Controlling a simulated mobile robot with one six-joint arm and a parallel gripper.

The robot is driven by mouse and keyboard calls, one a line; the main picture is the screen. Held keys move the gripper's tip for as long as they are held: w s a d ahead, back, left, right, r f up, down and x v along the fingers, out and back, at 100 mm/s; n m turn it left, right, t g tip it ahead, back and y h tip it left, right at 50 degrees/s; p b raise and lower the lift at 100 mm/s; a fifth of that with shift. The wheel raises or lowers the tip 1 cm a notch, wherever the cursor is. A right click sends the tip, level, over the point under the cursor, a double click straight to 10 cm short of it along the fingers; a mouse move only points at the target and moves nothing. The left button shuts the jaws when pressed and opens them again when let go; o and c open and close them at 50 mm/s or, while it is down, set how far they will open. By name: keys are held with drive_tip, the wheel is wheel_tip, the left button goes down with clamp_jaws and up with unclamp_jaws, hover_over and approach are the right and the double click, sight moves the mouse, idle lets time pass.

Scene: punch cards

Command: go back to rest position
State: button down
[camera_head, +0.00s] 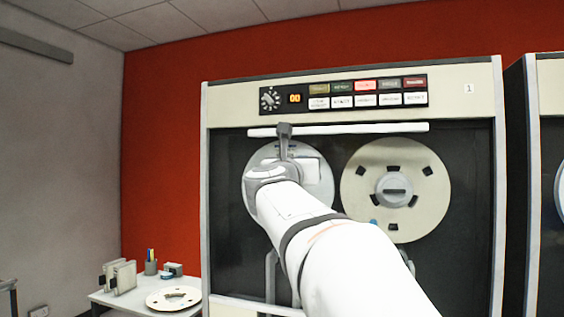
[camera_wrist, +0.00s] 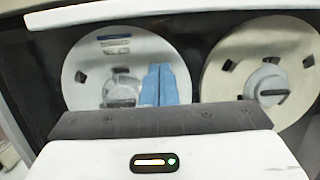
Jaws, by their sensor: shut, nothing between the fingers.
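My white arm reaches up from the lower right of the head view to the tape cabinet (camera_head: 350,250). My gripper (camera_head: 284,130) is at its upper end, in front of the left reel and the white bar (camera_head: 370,128). I cannot tell whether it touches the bar. In the wrist view my gripper's two blue fingers (camera_wrist: 160,84) are together with nothing between them. The left reel (camera_wrist: 85,65) is behind them, partly hidden. The right reel (camera_head: 428,185) shows more fully and is also in the wrist view (camera_wrist: 235,85).
A button panel (camera_head: 345,93) with one lit red button is above the bar. A second cabinet (camera_head: 545,75) stands at the right. A white table (camera_head: 100,298) at lower left holds a loose reel (camera_head: 173,299), a pencil cup (camera_head: 151,267) and upright boxes (camera_head: 124,277).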

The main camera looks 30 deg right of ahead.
drive_tip(key=r+b+v, duration=0.1)
drive_tip(key=b+v, duration=0.1)
drive_tip(key=v, duration=0.7)
drive_tip(key=w+a+f+n+t+y+p, duration=0.1)
drive_tip(key=w+a+f+n+y, duration=0.1)
drive_tip(key=a+f+n+y, duration=0.95)
drive_tip(key=w+a+f+n+y+p, duration=0.1)
drive_tip(key=a+f+n+y, duration=0.3)
drive_tip(key=f+n, duration=0.9)
drive_tip(key=s+a+f+n+g+y, duration=0.1)
drive_tip(key=s+f+n+g, duration=0.25)
drive_tip(key=f+n, duration=0.3)
drive_tip(key=s+a+f+n+g, duration=0.1)
drive_tip(key=s+f+n+g, duration=0.2)
drive_tip(key=s+f+n, duration=0.3)
drive_tip(key=s+d+f+n+g+h, duration=0.1)
drive_tip(key=s+d+f+n+g, duration=0.1)
drive_tip(key=s+f+n+g, duration=0.4)
drive_tip(key=s+f+n, duration=0.2)
drive_tip(key=s+f, duration=0.3)
drive_tip(key=shift+s+d+f+g+h+p, duration=0.15)
drive_tip(key=shift+s+d+g+h+p, duration=0.2)
drive_tip(key=shift+d+p, duration=0.05)
